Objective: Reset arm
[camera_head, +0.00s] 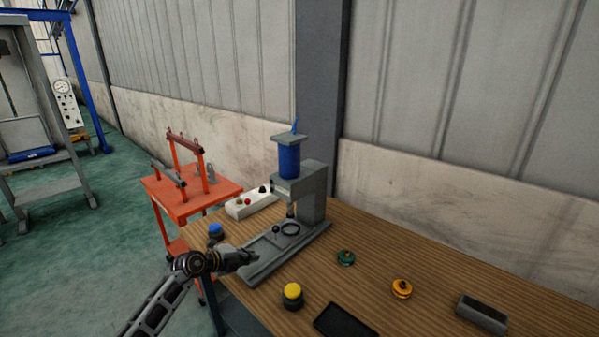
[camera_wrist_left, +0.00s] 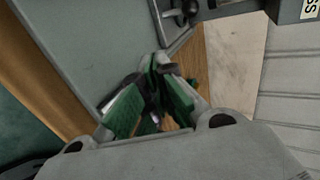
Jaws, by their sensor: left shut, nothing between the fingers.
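My left gripper (camera_head: 246,259) reaches in from the lower left, at the left end of the grey press base on the table. In the left wrist view its green-padded fingers (camera_wrist_left: 155,98) are closed together with nothing between them. The press (camera_head: 312,195) has a grey frame and a blue cylinder on top, and stands on the wooden table (camera_head: 430,255). A ring lies on the press base (camera_head: 262,262). My right gripper does not show in either view.
On the table are a blue-topped button (camera_head: 216,231), a yellow-topped button (camera_head: 292,295), a green part (camera_head: 346,258), an orange part (camera_head: 402,288), a black tray (camera_head: 343,322), a grey block (camera_head: 482,313) and a white control box (camera_head: 250,203). An orange cart (camera_head: 190,188) stands behind.

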